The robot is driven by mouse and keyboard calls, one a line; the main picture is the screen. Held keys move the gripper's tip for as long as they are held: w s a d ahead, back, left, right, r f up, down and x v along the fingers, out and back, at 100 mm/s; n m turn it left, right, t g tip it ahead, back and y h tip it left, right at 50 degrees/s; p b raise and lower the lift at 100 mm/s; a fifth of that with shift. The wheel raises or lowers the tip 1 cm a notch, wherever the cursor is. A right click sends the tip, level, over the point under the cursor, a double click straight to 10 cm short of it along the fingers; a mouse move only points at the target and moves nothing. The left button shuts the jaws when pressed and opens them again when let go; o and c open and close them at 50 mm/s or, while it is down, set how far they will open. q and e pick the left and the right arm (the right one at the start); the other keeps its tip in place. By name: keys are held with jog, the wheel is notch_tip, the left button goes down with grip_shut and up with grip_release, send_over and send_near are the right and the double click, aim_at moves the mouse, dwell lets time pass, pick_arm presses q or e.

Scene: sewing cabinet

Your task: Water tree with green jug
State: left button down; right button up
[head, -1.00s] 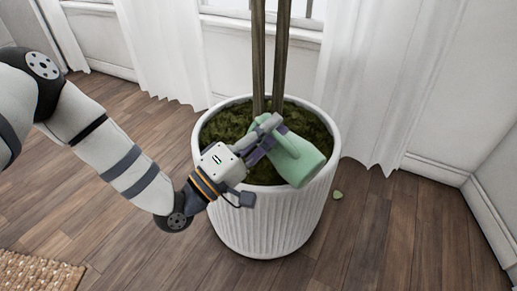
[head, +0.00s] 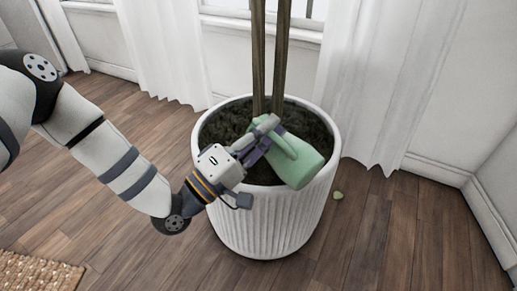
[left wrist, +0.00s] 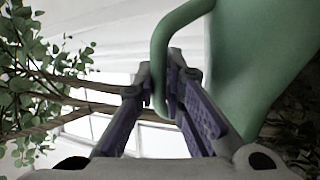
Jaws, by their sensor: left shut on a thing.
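The green jug (head: 305,165) is tilted over the right front part of a white ribbed pot (head: 265,225). My left gripper (head: 266,137) is shut on the jug's handle, above the soil. In the left wrist view the handle (left wrist: 160,50) passes between the fingers (left wrist: 163,88), and the jug body (left wrist: 265,60) fills the upper right. The tree's trunks (head: 258,60) rise from dark soil (head: 228,124), just behind the gripper. Its leaves (left wrist: 28,95) show at the left of the wrist view. I cannot make out any stream of water. My right gripper is not in view.
A small green leaf (head: 338,195) lies on the wooden floor (head: 400,235) right of the pot. White curtains (head: 385,80) and a window stand behind. A woven rug (head: 38,273) lies at the lower left. Floor around the pot is mostly clear.

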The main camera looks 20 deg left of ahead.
aim_at(283, 141)
pick_arm(q)
jog(key=shift+a, duration=0.1)
dwell(0.4)
jog(key=shift+d+r, duration=0.2)
jog(key=shift+r, duration=0.05)
jog(key=d+r+m+p, duration=0.1)
jog(key=m, duration=0.1)
jog(key=s+d+r+m+g+h+p, duration=0.1)
jog(key=r+p, duration=0.1)
jog(key=shift+s+d+m+h, duration=0.1)
jog(key=shift+d+m+h, duration=0.2)
jog(key=shift+m, duration=0.1)
jog(key=shift+s+d+f+m+g+p, duration=0.15)
jog(key=shift+f+m+p, duration=0.1)
jog(key=shift+m, duration=0.25)
jog(key=shift+w+d+f+m+g+p, duration=0.1)
jog(key=shift+d+f+m+g, duration=0.1)
jog(key=shift+m, duration=0.3)
jog(key=shift+s+f+m+h, duration=0.15)
jog(key=shift+m+h, duration=0.15)
jog(key=shift+d+f+m+g+p, duration=0.1)
jog(key=shift+d+m+g+p, duration=0.2)
jog(key=shift+m+p, duration=0.2)
jog(key=shift+f, duration=0.25)
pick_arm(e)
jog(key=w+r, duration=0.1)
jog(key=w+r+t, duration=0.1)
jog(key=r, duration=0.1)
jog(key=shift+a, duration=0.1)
